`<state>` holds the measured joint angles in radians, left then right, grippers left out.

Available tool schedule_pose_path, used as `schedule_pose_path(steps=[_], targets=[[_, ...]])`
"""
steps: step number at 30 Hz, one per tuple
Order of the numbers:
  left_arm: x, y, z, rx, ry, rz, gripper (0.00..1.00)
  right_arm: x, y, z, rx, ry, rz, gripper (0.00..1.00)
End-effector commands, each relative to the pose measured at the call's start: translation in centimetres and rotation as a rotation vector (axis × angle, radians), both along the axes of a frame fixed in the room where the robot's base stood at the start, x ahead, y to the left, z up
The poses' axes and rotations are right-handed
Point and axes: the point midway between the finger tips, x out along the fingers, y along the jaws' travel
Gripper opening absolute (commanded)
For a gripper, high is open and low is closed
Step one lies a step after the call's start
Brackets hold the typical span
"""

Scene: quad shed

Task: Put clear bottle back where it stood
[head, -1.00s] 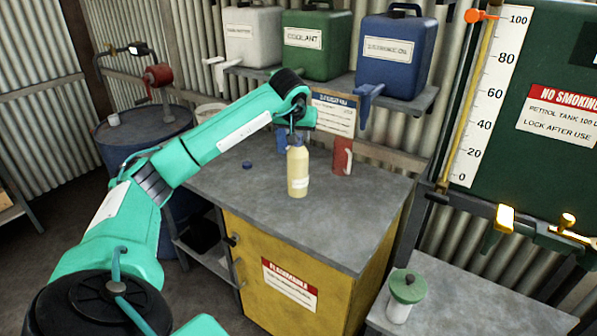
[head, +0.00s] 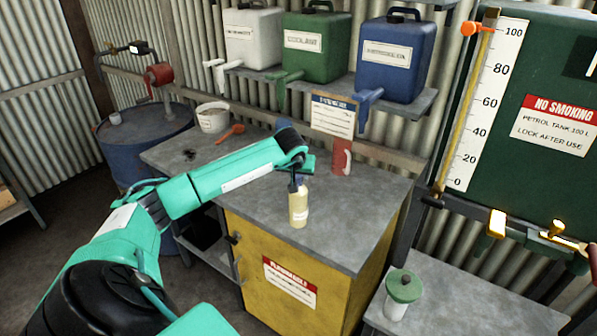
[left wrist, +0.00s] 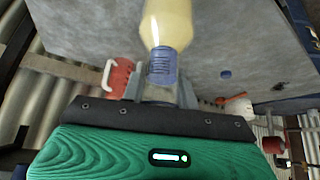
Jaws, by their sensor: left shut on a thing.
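The clear bottle (head: 298,208), filled with pale yellow liquid, is upright over the grey workbench top (head: 340,235), near its front edge. Whether its base touches the bench I cannot tell. My left gripper (head: 296,181) is shut on its neck from above. In the left wrist view the bottle (left wrist: 168,22) runs out from between the fingers of the left gripper (left wrist: 162,82), its blue ribbed neck between them. A loose blue cap (left wrist: 225,74) lies on the bench in that view; my arm hides it in the head view. My right gripper is not in view.
A red mug (head: 341,160) stands behind the bottle. A white tub (head: 213,117) and an orange scoop (head: 232,133) are at the back left. Blue (head: 393,60), green (head: 314,45) and white (head: 250,38) canisters sit on the shelf above. The bench right of the bottle is clear.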

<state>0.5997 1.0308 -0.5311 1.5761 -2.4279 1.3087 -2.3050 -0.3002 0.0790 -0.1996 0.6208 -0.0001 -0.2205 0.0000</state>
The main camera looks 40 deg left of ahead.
Motion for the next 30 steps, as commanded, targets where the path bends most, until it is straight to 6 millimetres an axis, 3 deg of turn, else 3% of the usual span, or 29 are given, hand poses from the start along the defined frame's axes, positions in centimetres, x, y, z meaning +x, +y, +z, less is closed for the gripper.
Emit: schedule_pose_path(steps=[10, 11, 14, 26, 30], targets=[[0.1, 0.0, -0.3, 0.001, -0.004, 0.0, 0.0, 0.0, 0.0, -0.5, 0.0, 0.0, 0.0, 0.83], [0.0, 0.0, -0.4, 0.001, -0.002, 0.0, 0.32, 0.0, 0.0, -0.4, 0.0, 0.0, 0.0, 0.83], [0.0, 0.0, -0.3, 0.001, -0.002, 0.0, 0.51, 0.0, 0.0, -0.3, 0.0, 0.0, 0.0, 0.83], [0.0, 0.0, 0.2, 0.0, -0.001, -0.001, 0.52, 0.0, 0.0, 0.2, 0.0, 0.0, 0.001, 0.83], [-1.0, -0.6, 1.8, 0.003, -0.005, -0.001, 0.52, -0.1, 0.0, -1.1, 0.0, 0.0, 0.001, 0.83]])
